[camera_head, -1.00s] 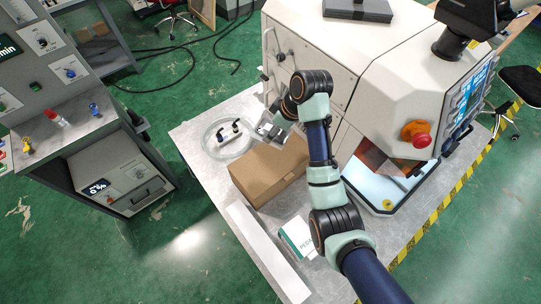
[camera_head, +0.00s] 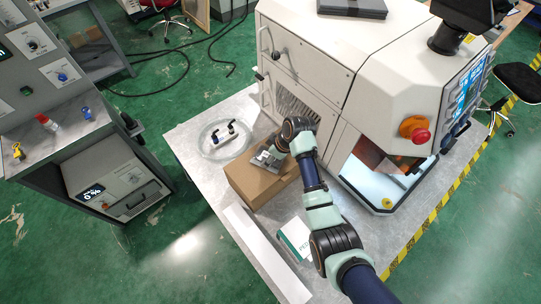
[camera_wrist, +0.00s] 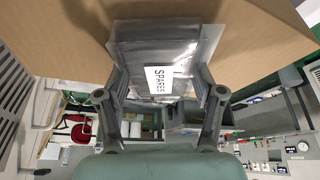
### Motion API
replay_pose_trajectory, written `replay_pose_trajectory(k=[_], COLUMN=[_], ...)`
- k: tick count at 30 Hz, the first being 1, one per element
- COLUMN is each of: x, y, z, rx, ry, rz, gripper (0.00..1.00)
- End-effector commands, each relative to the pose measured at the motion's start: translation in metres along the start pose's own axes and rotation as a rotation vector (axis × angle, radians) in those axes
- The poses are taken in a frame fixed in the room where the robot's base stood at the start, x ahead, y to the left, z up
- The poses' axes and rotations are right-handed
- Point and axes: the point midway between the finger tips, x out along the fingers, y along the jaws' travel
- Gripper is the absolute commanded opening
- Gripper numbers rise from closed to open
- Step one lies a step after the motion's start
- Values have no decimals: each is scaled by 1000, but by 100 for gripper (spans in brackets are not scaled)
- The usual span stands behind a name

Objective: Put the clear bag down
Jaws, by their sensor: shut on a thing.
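The clear bag (camera_wrist: 165,48) with a white SPARES label and dark contents is between the fingers of my gripper (camera_wrist: 160,92) in the wrist view. My gripper is shut on it. In the head view the bag (camera_head: 266,160) shows as a small grey shape over the top of the brown cardboard box (camera_head: 243,186). The box's surface (camera_wrist: 262,40) fills the upper wrist view behind the bag. I cannot tell whether the bag touches the box.
A round clear dish (camera_head: 205,142) with small black-and-white parts lies behind the box. A white and green carton (camera_head: 296,238) and a long white strip (camera_head: 262,250) lie in front. The white machine (camera_head: 390,85) stands close on the right.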

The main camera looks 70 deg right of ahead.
Motion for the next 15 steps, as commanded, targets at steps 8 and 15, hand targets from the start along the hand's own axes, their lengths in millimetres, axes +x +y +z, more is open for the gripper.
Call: replay_pose_trajectory(k=[8, 15], x=[3, 2], y=[0, 0], z=[1, 1], rx=[0, 0], ry=[0, -1], rz=[0, -1], gripper=[74, 93])
